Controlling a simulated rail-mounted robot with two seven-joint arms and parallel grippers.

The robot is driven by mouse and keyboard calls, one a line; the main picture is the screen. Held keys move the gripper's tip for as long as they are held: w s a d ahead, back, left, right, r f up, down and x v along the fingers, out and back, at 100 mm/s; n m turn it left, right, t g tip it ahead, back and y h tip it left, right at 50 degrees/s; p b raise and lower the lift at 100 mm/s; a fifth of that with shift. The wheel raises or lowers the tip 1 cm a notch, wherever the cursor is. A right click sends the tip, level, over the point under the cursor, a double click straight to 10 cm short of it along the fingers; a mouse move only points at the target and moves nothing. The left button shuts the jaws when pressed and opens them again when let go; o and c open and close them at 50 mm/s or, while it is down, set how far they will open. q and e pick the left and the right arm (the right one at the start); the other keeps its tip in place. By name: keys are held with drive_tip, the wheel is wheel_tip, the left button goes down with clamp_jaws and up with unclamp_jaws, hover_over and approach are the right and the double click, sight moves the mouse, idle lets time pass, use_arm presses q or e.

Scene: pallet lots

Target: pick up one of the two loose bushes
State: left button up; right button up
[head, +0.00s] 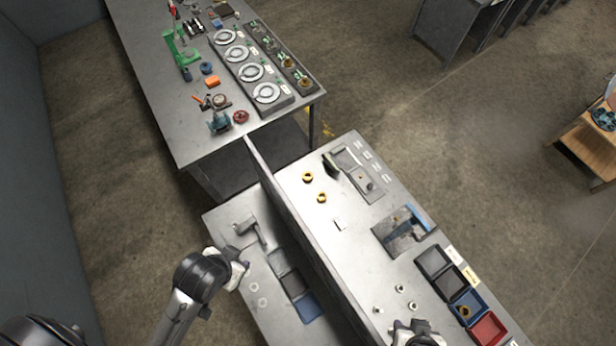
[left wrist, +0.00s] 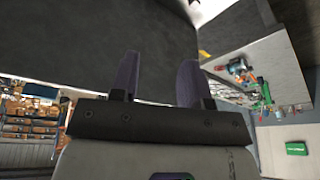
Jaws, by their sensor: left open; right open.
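Two brass-coloured rings, which look like the loose bushes, lie apart on the grey bench right of the upright divider: one bush (head: 308,177) farther back, the other bush (head: 322,198) just nearer. My right gripper (head: 415,328) is at the bottom edge of the head view, well in front of both bushes and touching neither. My left gripper (head: 238,262) is over the lower bench left of the divider, away from the bushes. In the left wrist view its two fingers (left wrist: 160,78) are spread with nothing between them. No bush shows in that view.
The tall divider (head: 300,235) separates the two bench parts. Several small bins, including a red bin (head: 488,330), line the right edge; the blue bin (head: 467,300) holds a brass-coloured piece. A dark fixture (head: 403,230) and small metal parts (head: 400,289) stand nearby. Bench around the bushes is fairly clear.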

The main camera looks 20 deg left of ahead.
use_arm(q)
drive_tip(key=o, duration=0.7)
drive_tip(key=shift+a, duration=0.15)
